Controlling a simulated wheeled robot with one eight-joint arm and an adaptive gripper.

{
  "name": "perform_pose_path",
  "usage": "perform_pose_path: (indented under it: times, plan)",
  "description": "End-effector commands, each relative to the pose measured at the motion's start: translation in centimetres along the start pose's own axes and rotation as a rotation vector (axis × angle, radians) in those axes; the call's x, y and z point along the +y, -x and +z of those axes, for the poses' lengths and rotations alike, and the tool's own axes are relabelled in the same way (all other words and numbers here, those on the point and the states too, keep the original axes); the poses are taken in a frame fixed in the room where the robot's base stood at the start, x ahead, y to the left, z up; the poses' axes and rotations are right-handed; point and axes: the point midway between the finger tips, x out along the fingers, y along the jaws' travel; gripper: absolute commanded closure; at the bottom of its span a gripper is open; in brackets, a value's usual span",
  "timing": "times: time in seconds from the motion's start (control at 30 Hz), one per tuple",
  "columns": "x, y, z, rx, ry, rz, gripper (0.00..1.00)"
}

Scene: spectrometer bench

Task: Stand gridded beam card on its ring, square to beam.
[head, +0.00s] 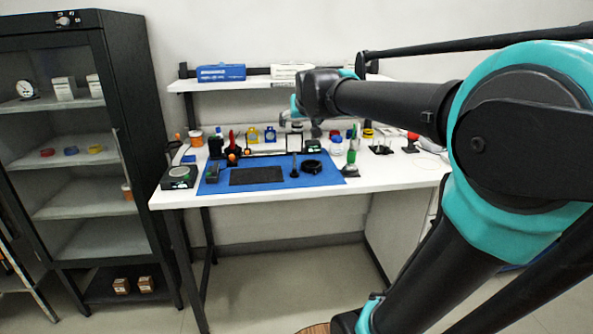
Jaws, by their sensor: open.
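A small pale upright panel with a dark edge (294,143) stands at the back of the blue mat; it may be the gridded beam card, but no grid can be made out. A black ring (311,167) lies on the right part of the mat; I cannot tell if it is the card's ring. My gripper (298,124) hangs over the back of the bench, close above the panel in the picture. It is open, with nothing visibly held. Its fingers are too small to make out clearly, and the depth gap to the panel is unclear.
The blue mat (217,187) on the white bench also carries a dark flat plate (257,176) and a small black post (294,168). Bottles and tools crowd the bench's back. A green-handled tool (350,161) stands right of the ring. A shelf (230,86) spans above.

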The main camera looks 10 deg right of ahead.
Motion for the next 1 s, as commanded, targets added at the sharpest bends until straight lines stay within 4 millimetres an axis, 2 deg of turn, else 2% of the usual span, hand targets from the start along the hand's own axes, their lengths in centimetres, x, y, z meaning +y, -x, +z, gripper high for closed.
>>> perform_pose_path:
  times: [0.17,0.7,1.0]
  plan:
    - [-0.1,-2.0,-0.3,0.004,0.0,0.0,0.21]
    - [0.0,-10.7,-0.2,0.002,0.0,0.0,0.21]
    - [0.0,-12.5,-0.2,0.002,0.0,0.0,0.21]
